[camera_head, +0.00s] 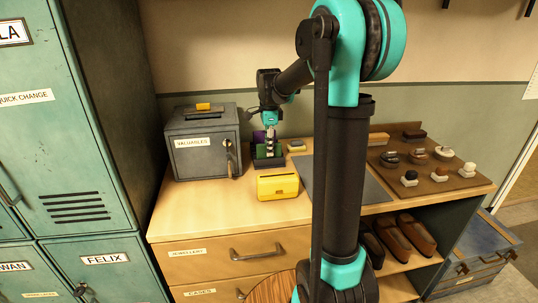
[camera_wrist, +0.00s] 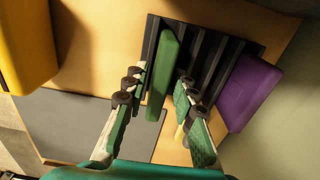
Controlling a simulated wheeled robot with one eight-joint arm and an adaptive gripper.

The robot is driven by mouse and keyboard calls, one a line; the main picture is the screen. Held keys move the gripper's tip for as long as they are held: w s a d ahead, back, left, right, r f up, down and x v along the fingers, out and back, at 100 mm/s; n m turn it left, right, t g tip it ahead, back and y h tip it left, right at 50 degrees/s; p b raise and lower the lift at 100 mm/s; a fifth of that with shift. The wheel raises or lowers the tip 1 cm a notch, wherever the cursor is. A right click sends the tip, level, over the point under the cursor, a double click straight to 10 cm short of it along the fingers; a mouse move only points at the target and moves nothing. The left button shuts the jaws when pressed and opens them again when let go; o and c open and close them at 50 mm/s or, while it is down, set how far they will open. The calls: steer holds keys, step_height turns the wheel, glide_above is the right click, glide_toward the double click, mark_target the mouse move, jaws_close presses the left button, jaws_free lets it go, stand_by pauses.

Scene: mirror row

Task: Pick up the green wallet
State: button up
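The green wallet (camera_wrist: 161,75) stands on edge in a slot of a black rack (camera_wrist: 212,55) in the wrist view. My gripper (camera_wrist: 161,84) is open, with one finger on each side of the wallet; whether either fingertip touches it I cannot tell. A purple wallet (camera_wrist: 248,92) stands at the right end of the rack. In the head view my gripper (camera_head: 270,146) points down over the rack (camera_head: 270,163) on the wooden counter. The green wallet shows there only partly, behind and beside my fingers.
A yellow box (camera_head: 278,186) with a slotted top stands just in front of the rack. A grey valuables safe (camera_head: 203,155) is to the left. A grey mat (camera_head: 318,178) and a brown board (camera_head: 455,180) with brushes lie to the right.

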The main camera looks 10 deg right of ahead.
jaws_close()
steer(key=shift+r, duration=0.1)
